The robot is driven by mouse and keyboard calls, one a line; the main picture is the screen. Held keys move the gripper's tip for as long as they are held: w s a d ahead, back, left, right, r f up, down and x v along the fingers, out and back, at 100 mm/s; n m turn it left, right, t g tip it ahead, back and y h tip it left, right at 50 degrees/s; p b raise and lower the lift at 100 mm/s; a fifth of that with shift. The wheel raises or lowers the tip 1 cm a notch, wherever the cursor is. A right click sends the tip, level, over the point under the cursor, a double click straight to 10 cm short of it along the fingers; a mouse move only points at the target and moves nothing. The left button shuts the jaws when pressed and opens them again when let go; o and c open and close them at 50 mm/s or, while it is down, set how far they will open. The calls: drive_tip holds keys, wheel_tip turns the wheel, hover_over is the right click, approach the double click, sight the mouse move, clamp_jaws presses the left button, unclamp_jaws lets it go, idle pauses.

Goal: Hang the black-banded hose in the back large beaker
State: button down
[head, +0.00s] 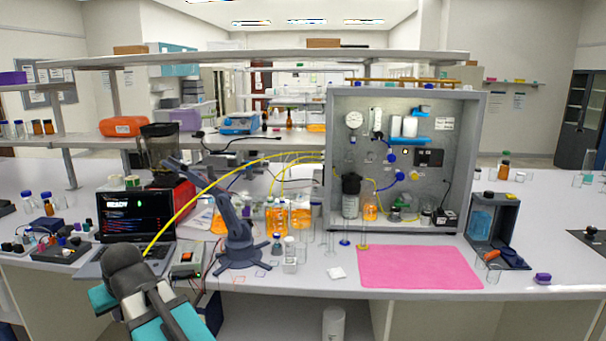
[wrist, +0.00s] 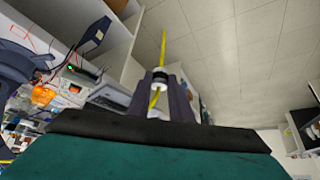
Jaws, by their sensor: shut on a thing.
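A yellow hose (head: 203,190) arcs from the left side of the grey rig cabinet down to my gripper (head: 132,262) at the lower left. In the wrist view the hose (wrist: 163,48) runs between the two dark fingers of my gripper (wrist: 159,84), which is shut on it. Large glass vessels with orange liquid (head: 300,216) stand on the bench left of the cabinet, overlapping each other. I cannot tell clearly which is the back large beaker. My gripper is well left of them.
A small dark blue-grey arm-like device (head: 238,240) stands on the bench between my gripper and the vessels. A laptop (head: 137,228) and a small meter box (head: 188,257) are close to my gripper. The pink mat (head: 420,267) is bare. Other yellow hoses leave the cabinet (head: 405,232).

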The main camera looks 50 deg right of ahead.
drive_tip(key=shift+d+f, duration=0.1)
drive_tip(key=shift+d, duration=1)
drive_tip(key=shift+w, duration=0.1)
